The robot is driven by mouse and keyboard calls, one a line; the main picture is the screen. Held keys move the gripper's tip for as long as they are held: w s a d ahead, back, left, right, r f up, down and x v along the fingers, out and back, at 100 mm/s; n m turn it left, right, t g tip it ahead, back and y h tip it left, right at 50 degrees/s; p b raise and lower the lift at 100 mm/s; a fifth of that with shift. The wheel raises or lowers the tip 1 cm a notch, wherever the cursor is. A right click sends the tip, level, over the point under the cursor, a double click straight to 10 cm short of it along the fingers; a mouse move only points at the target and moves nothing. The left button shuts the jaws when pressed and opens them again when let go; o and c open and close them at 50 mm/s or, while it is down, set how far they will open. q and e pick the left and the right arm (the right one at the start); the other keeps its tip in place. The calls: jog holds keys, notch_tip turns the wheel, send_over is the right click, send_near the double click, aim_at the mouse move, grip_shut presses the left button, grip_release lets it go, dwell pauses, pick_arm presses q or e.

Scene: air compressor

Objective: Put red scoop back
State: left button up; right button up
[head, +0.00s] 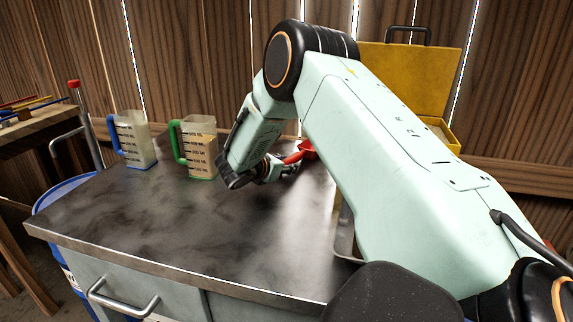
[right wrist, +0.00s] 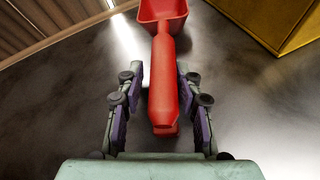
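The red scoop (head: 307,150) is at the back of the dark table top in the head view, partly hidden by my right arm. In the right wrist view the red scoop (right wrist: 164,80) points away from me, its bowl at the top edge and its handle toward my palm. My right gripper (head: 288,168) is at the handle. In the right wrist view its fingers (right wrist: 160,75) stand on either side of the handle, with a visible gap on the left side, so it looks open. My left gripper is not in view.
A jug with a green handle (head: 199,150) and a jug with a blue handle (head: 134,140) stand at the table's back left. A yellow case (head: 405,75) stands open behind my right arm, its corner also in the right wrist view (right wrist: 275,20). The table's front left is clear.

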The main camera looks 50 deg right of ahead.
jog(key=shift+o, duration=0.4)
jog(key=shift+s+f, duration=0.1)
jog(key=shift+s, duration=0.1)
jog(key=v, duration=0.3)
jog(key=p+v, duration=0.1)
jog(key=v, duration=0.3)
jog(key=p+v, duration=0.1)
jog(key=v, duration=0.2)
jog(key=shift+w+a+r, duration=0.15)
jog(key=shift+r, duration=0.25)
jog(key=shift+p+v, duration=0.35)
jog(key=shift+v, duration=0.5)
jog(key=shift+f, duration=0.15)
